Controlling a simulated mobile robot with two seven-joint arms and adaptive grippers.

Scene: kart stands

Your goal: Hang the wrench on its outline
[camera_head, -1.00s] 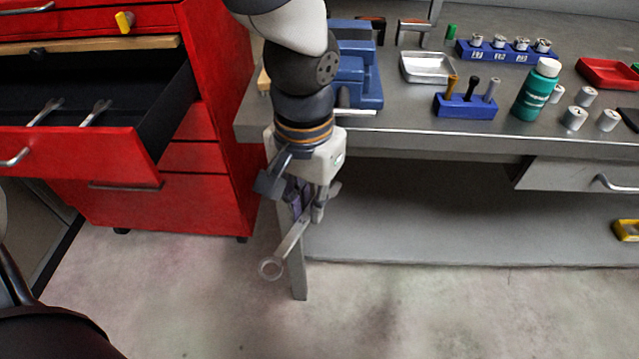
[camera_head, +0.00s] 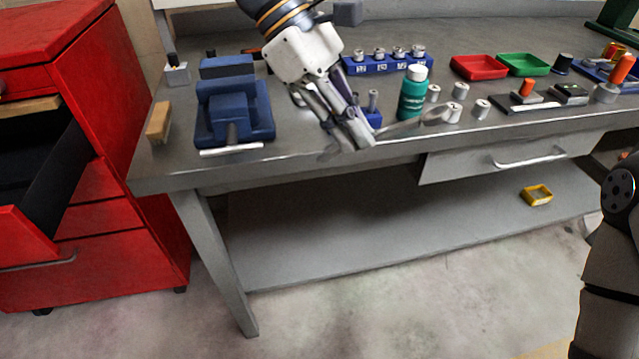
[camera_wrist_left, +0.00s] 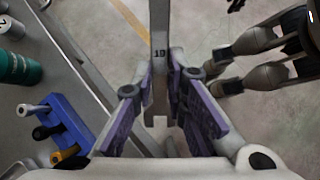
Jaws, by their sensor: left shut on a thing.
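My left gripper (camera_head: 358,138) is above the front edge of the workbench and is shut on the wrench. The wrench (camera_head: 408,126) is grey metal. In the head view it sticks out to the right from the fingers, its ring end in front of the white cylinders. The wrench's outline is not in any view. My right arm shows at the right edge of the head view, but its gripper does not.
The workbench (camera_head: 300,160) holds a blue vise (camera_head: 232,105), a green bottle (camera_head: 412,92), a blue socket rack (camera_head: 385,66), white cylinders (camera_head: 460,90), a red tray (camera_head: 478,67) and a green tray (camera_head: 523,64). A red cabinet (camera_head: 110,215) with an open drawer stands at left.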

